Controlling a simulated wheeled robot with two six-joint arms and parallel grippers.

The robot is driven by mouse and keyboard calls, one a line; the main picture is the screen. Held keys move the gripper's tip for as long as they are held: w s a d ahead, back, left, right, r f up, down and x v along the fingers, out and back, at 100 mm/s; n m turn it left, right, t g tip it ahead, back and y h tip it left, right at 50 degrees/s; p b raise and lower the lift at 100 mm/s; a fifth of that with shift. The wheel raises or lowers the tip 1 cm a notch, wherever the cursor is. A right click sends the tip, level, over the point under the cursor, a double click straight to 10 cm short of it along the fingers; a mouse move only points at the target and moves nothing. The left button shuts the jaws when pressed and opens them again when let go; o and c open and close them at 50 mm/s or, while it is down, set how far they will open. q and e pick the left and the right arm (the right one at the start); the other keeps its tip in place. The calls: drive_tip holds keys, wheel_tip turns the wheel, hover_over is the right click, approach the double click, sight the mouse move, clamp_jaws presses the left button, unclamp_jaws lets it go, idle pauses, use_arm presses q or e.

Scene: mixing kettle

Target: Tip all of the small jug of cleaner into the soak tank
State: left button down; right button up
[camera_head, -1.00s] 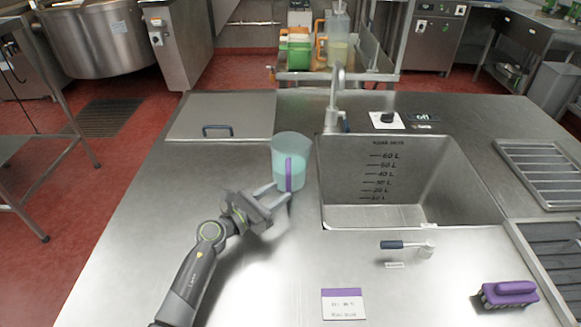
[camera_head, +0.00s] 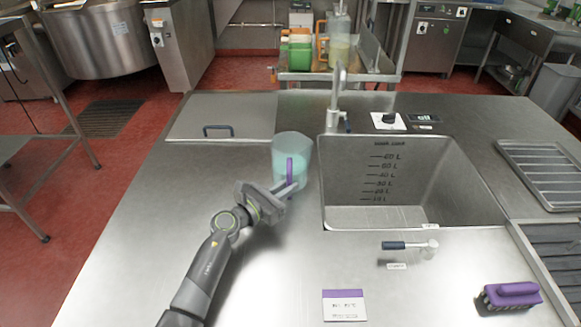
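The small jug (camera_head: 302,150) is a translucent cup with pale teal liquid inside and a purple handle facing my side. It stands upright on the steel counter, just left of the sink. My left gripper (camera_head: 289,184) is at the jug's handle (camera_head: 290,168), its fingers apart on either side of the handle's lower part. I cannot tell whether they touch it. The soak tank (camera_head: 400,180) is the steel sink basin with litre marks on its back wall; no liquid shows in it. My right gripper is not in view.
A faucet (camera_head: 336,100) stands behind the tank's left corner, near a knob panel (camera_head: 388,120). A blue-handled tool (camera_head: 408,245), a label card (camera_head: 344,305) and a purple brush (camera_head: 511,295) lie in front. Racks are at the right.

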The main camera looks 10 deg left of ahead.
sight(290, 169)
use_arm(q)
drive_tip(key=shift+r, duration=0.15)
drive_tip(key=shift+w+r+p, duration=0.1)
drive_tip(key=shift+r+p, duration=0.35)
drive_tip(key=shift+p, duration=0.05)
wheel_tip(290, 169, up, 5)
drive_tip(key=p, duration=0.4)
drive_tip(key=shift+p, duration=0.35)
